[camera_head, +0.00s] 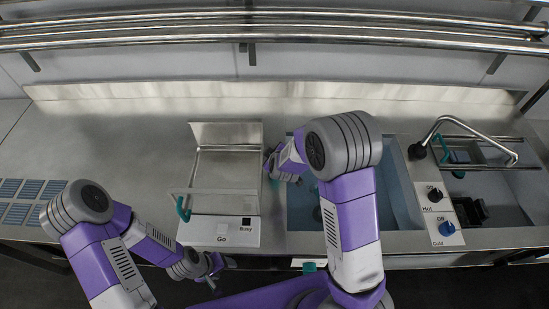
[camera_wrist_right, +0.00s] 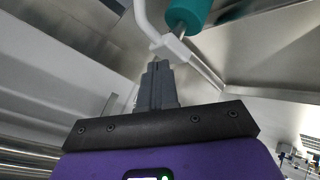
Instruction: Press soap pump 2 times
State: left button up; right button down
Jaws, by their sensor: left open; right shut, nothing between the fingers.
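I cannot make out a soap pump for certain in either view. A small teal piece (camera_head: 309,266) shows at the counter's front edge below the sink, too small to identify. My right gripper (camera_head: 270,165) is beside the right side of the metal press machine (camera_head: 225,172), partly hidden by its own arm. In the right wrist view its fingers (camera_wrist_right: 158,72) are shut and empty, close to a white bent bar (camera_wrist_right: 148,22) with a teal grip (camera_wrist_right: 188,14); I cannot tell whether they touch. My left gripper (camera_head: 222,266) is open and empty, low in front of the counter.
The press has a front panel (camera_head: 219,231) marked Go and Busy and a teal handle (camera_head: 183,209). A sink (camera_head: 400,200), a faucet (camera_head: 433,130), Hot and Cold knobs (camera_head: 447,228) and a rack (camera_head: 480,145) are on the right. The left counter (camera_head: 100,145) is mostly clear.

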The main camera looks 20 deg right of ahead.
jog(key=shift+f+b, duration=0.5)
jog(key=shift+f, duration=0.2)
dwell(0.4)
jog(key=shift+s, duration=0.1)
jog(key=shift+r+p, duration=1.2)
jog(key=shift+r, duration=0.05)
notch_tip(320, 180, up, 5)
jog(key=p, duration=0.5)
jog(key=shift+r, duration=0.1)
dwell(0.4)
